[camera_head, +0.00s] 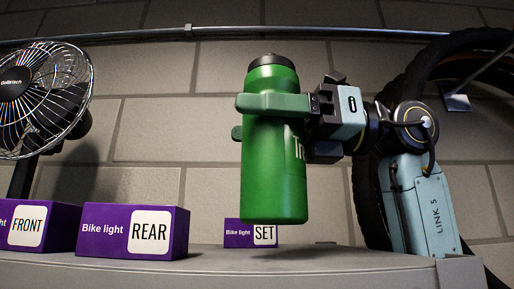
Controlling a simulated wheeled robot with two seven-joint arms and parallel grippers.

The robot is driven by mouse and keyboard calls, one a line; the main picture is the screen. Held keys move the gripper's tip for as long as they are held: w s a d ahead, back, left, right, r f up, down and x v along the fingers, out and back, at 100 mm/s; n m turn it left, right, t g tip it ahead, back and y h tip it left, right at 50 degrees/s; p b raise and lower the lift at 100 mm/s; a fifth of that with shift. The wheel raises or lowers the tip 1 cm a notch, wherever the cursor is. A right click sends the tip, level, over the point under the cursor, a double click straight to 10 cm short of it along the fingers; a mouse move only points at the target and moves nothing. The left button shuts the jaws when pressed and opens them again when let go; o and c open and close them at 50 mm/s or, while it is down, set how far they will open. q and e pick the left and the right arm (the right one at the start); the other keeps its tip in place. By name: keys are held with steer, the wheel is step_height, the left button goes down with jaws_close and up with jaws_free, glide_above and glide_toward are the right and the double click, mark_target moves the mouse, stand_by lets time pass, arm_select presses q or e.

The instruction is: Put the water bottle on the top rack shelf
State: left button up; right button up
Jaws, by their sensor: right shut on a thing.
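A green water bottle (272,185) with a dark cap is upright in the middle of the head view. My right gripper (268,108) comes in from the right and is shut around the bottle's upper part, with one finger across its front. The bottle's base appears a little above the grey top shelf (330,267), with a dark shadow below it. The shelf is seen nearly edge-on, so the exact gap is hard to tell. My left gripper is not in view.
Purple bike light boxes marked FRONT (50,242) and REAR (112,245) stand at the left. A smaller SET box (238,239) sits behind the bottle. A fan (40,100) is at far left, a tire (365,200) at right. The shelf right of the bottle looks clear.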

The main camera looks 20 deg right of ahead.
mark_target(259, 149)
step_height(259, 149, down, 3)
steer(key=shift+r, duration=0.2)
steer(key=shift+w+f, duration=0.1)
steer(key=shift+f, duration=0.2)
steer(key=shift+f, duration=0.1)
steer(key=o, duration=1)
